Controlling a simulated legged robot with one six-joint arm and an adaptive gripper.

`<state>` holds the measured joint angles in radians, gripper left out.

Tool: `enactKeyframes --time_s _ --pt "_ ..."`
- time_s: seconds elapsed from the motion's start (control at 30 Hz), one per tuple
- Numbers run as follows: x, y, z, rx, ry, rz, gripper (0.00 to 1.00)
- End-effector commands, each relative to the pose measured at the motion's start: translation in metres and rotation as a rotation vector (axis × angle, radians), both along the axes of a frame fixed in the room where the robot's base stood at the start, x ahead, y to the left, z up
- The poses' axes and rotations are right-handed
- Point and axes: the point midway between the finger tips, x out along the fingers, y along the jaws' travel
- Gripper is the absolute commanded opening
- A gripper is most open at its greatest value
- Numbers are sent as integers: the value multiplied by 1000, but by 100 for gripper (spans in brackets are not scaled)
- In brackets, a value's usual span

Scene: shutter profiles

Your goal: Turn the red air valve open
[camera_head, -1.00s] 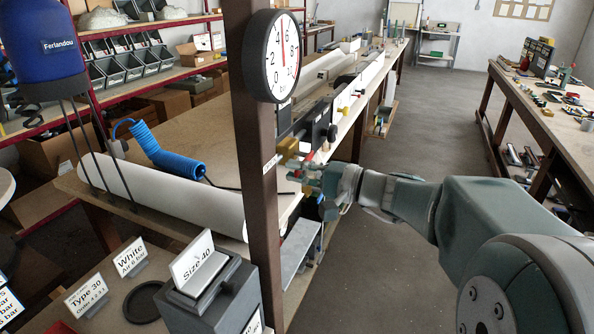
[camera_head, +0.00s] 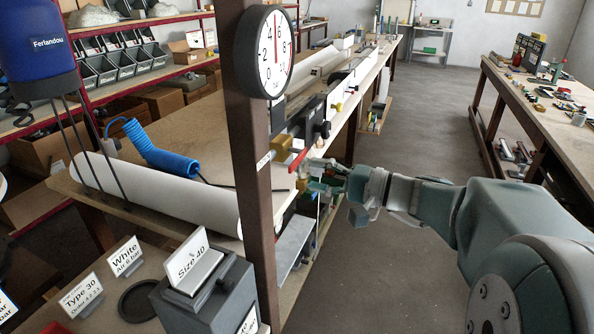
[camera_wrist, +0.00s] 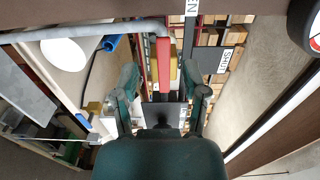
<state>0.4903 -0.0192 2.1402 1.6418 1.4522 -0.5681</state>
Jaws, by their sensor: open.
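The red valve lever (camera_head: 298,160) shows beside the brown post, at the bench edge, next to a brass-yellow part (camera_head: 280,147). In the wrist view the red lever (camera_wrist: 163,65) stands lengthwise ahead of my gripper, with a yellow part (camera_wrist: 174,68) along its right side. My gripper (camera_head: 322,174) is open, just right of and a little below the lever in the head view. Contact with the lever cannot be told.
A round pressure gauge (camera_head: 267,52) is on the brown post (camera_head: 252,190); its red needle points up between 4 and 6. A grey pipe (camera_wrist: 90,30) crosses the wrist view. A white roll (camera_head: 165,195) and blue hose (camera_head: 160,150) lie on the bench. The aisle floor (camera_head: 420,130) is clear.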

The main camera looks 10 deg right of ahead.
Motion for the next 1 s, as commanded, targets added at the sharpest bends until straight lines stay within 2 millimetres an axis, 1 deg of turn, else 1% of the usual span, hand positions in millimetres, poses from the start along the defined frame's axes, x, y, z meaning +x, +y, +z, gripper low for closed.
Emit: enactKeyframes --time_s 0.03,0.2,0.3,0.4,0.9,0.97,1.0 --pt "-6 -10 0 -1 1 -5 57" --pt "-24 -34 -1 0 2 -4 57" --pt "-31 -44 -1 -1 2 -2 57" --pt "-36 -49 -1 0 3 -1 57" --pt "-37 -51 -1 -1 2 2 57" --pt "-38 -49 -2 -5 6 6 57" --pt "-40 -45 -3 -18 17 15 57"
